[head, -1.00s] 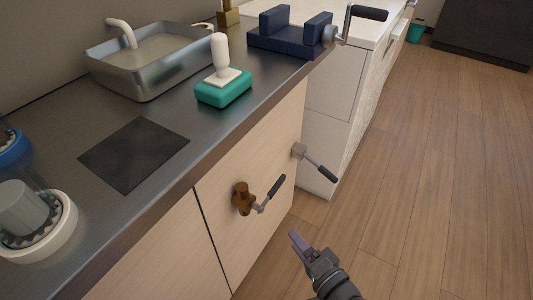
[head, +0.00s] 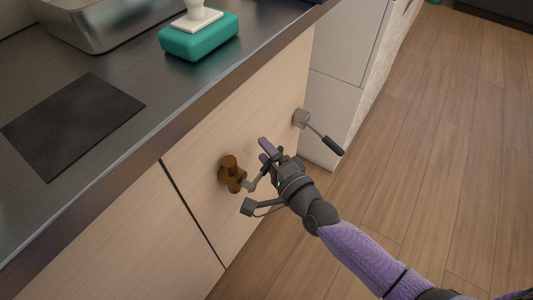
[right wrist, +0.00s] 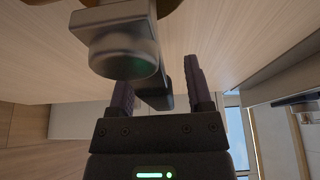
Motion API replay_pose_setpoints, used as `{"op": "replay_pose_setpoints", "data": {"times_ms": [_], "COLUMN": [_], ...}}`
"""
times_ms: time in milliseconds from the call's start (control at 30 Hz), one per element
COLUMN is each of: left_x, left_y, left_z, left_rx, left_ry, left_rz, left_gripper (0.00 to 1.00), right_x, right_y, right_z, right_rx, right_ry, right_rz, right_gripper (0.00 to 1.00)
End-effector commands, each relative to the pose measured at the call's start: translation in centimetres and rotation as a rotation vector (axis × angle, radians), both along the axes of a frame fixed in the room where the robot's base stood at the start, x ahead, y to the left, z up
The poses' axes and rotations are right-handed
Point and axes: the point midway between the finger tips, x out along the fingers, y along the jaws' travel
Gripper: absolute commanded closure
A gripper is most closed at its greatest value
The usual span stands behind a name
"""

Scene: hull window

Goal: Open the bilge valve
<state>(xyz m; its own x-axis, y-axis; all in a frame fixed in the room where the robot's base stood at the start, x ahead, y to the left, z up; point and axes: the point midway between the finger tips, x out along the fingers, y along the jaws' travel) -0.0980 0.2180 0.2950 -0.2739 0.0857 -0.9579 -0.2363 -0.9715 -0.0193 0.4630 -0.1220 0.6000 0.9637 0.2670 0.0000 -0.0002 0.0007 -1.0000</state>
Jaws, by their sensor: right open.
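A bronze valve (head: 232,172) sticks out of the pale cabinet front (head: 200,145) below the counter. Its grey lever arm (head: 250,185) leads to a dark handle, largely hidden by my right gripper (head: 265,152) in the head view. My right gripper is open at this handle. In the right wrist view, the dark handle (right wrist: 162,85) lies between the two purple fingers, with a gap at the right finger. The lever's blurred metal end (right wrist: 123,45) is close in front of the camera. My left gripper is not in view.
A second lever on a grey mount (head: 302,118) sits at the cabinet's right corner, close to my right gripper. A teal block with a white handle (head: 200,35), a dark square pad (head: 72,122) and a metal sink (head: 105,25) are on the counter. The wood floor (head: 430,150) is open.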

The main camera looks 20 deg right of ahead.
Motion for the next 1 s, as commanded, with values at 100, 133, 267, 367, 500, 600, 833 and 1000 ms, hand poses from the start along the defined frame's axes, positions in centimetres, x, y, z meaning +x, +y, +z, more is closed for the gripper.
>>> {"op": "replay_pose_setpoints", "data": {"times_ms": [100, 133, 267, 367, 500, 600, 833, 1000], "left_x": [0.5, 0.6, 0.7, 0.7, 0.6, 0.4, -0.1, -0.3], "left_y": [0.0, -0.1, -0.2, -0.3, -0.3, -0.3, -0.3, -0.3], "left_z": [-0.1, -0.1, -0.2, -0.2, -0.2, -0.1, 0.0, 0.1], "left_rx": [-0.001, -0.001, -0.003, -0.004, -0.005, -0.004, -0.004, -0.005], "left_ry": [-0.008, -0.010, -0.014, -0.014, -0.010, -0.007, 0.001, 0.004], "left_rz": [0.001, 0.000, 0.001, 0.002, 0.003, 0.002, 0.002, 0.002], "left_gripper": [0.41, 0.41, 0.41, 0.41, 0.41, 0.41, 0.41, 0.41], "right_x": [0.0, 0.0, 0.0, 0.0, 0.0, 0.0, 0.0, 0.0], "right_y": [0.0, 0.0, 0.0, 0.0, 0.0, 0.0, 0.0, 0.0], "right_z": [0.0, 0.0, 0.0, 0.0, 0.0, 0.0, 0.0, 0.0], "right_rx": [0.000, 0.000, -0.001, -0.001, -0.001, -0.001, -0.001, -0.001], "right_ry": [0.000, 0.000, 0.000, 0.000, 0.000, 0.001, 0.001, 0.001], "right_rz": [0.000, 0.000, 0.000, 0.000, 0.000, 0.000, 0.000, 0.000], "right_gripper": [0.35, 0.35, 0.52, 0.73, 1.00, 1.00, 1.00, 1.00]}}
